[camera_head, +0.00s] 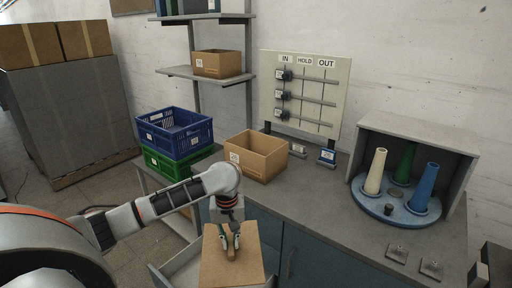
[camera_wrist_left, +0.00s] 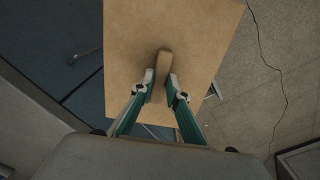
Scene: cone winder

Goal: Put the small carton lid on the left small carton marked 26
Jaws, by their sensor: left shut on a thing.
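The small carton lid (camera_head: 222,266) is a flat brown board with a raised grip strip (camera_wrist_left: 162,70) on top. My left gripper (camera_head: 231,252) is shut on that strip, and the lid hangs in front of the counter's front edge. In the left wrist view the lid (camera_wrist_left: 205,25) lies below the fingers (camera_wrist_left: 160,92), which clasp the strip from both sides. An open small carton (camera_head: 262,164) stands on the counter's left part, with a white label too small to read. Another small carton (camera_head: 217,64) is on the shelf at the back. My right gripper is not seen.
Stacked blue (camera_head: 174,131) and green crates (camera_head: 168,163) stand left of the carton. A round blue tray with several cones (camera_head: 402,207) is at the right of the counter (camera_head: 330,215). A pegboard (camera_head: 305,92) stands behind. The counter's middle is clear.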

